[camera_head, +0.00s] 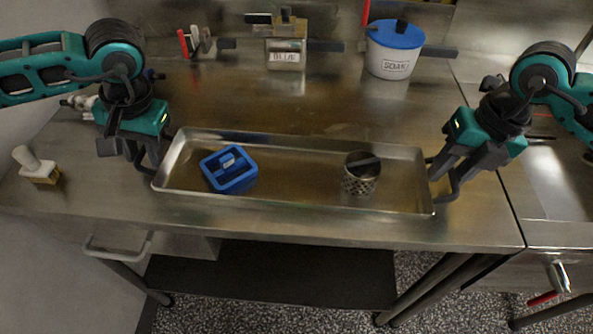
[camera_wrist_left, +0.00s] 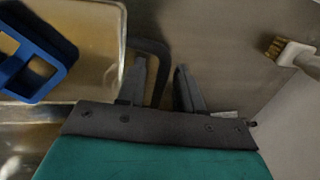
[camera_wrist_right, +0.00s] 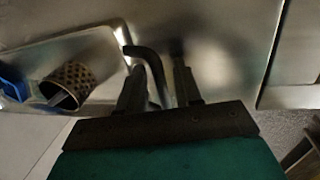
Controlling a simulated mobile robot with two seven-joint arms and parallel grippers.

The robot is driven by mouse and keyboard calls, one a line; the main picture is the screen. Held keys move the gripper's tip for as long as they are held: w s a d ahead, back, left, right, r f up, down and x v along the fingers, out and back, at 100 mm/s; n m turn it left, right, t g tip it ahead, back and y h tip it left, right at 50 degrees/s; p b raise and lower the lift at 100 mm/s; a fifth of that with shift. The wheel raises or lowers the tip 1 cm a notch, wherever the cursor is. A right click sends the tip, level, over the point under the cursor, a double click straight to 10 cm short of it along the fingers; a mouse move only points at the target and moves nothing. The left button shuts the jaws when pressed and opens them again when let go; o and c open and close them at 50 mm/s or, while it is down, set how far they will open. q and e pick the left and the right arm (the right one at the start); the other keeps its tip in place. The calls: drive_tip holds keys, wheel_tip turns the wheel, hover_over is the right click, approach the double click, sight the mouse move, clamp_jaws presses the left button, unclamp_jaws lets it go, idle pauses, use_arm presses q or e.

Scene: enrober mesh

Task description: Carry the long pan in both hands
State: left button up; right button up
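The long metal pan (camera_head: 300,200) lies level on the steel table. It holds a blue square frame (camera_head: 229,169) on its left side and a perforated metal cup (camera_head: 360,174) on its right. My left gripper (camera_wrist_left: 160,82) is at the pan's left end, with its fingers apart and one side of the dark loop handle (camera_wrist_left: 158,60) between them. My right gripper (camera_wrist_right: 158,80) is at the right end, with its fingers apart on either side of the right handle (camera_wrist_right: 150,62). Neither pair of fingers visibly pinches its handle.
Behind the pan stand a labelled metal container (camera_head: 286,52) and a blue-lidded pot (camera_head: 394,50) marked SOAK. A brush (camera_head: 38,167) lies at the table's left. The table between the pan and the back containers is clear. A seam and another counter (camera_head: 555,190) are at right.

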use_arm(q)
drive_tip(key=shift+f, duration=0.1)
use_arm(e)
drive_tip(key=shift+f, duration=0.15)
use_arm(q)
drive_tip(key=shift+c, duration=0.2)
use_arm(e)
drive_tip(key=shift+c, duration=0.2)
use_arm(q)
drive_tip(key=c, duration=0.6)
use_arm(e)
drive_tip(key=c, duration=0.6)
use_arm(q)
clamp_jaws()
